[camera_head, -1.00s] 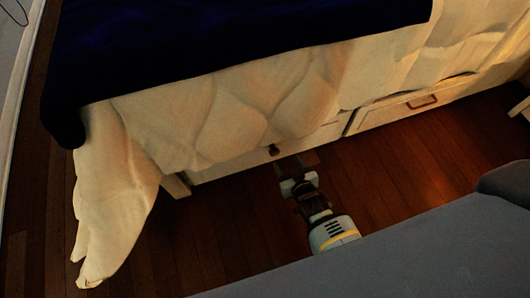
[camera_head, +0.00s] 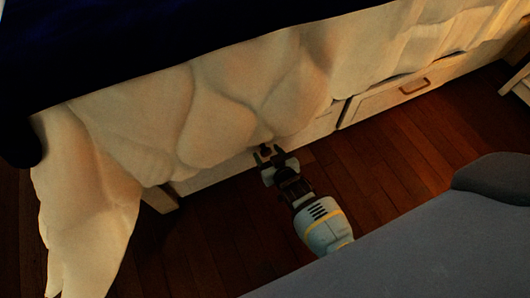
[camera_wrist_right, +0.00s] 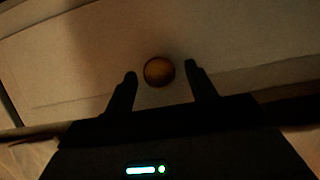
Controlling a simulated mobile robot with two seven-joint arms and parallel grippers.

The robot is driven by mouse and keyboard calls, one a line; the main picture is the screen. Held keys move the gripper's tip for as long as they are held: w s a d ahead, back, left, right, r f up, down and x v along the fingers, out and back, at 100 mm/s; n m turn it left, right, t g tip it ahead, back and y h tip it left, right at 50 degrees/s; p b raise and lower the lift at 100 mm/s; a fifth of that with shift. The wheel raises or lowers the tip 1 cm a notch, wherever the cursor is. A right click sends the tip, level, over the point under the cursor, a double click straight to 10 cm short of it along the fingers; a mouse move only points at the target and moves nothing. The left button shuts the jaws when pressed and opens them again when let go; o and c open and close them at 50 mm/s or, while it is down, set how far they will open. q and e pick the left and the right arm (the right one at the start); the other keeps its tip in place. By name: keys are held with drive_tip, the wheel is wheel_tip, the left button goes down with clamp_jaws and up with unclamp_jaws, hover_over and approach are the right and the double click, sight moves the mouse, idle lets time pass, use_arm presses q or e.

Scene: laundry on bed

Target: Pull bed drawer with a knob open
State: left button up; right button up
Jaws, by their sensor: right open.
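The bed drawer with the knob shows as a pale front (camera_head: 215,175) low on the bed's side, partly covered by the hanging blanket; it looks shut. In the right wrist view the round brown knob (camera_wrist_right: 159,71) stands out from the pale drawer front (camera_wrist_right: 240,45). My right gripper (camera_head: 266,151) is at the knob in the head view. In the wrist view its two dark fingers (camera_wrist_right: 160,78) are open, one on each side of the knob, with a gap on both sides. My left gripper is not in view.
A second drawer (camera_head: 390,98) with a bar handle sits to the right. A cream blanket (camera_head: 150,115) hangs over the bed's side, low above the knob drawer. The wooden floor (camera_head: 400,150) in front is clear. A white piece of furniture (camera_head: 522,85) stands at the right edge.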

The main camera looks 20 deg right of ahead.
drive_tip(key=shift+b+x, duration=0.45)
drive_tip(key=shift+x, duration=0.4)
drive_tip(key=shift+c, duration=0.5)
clamp_jaws()
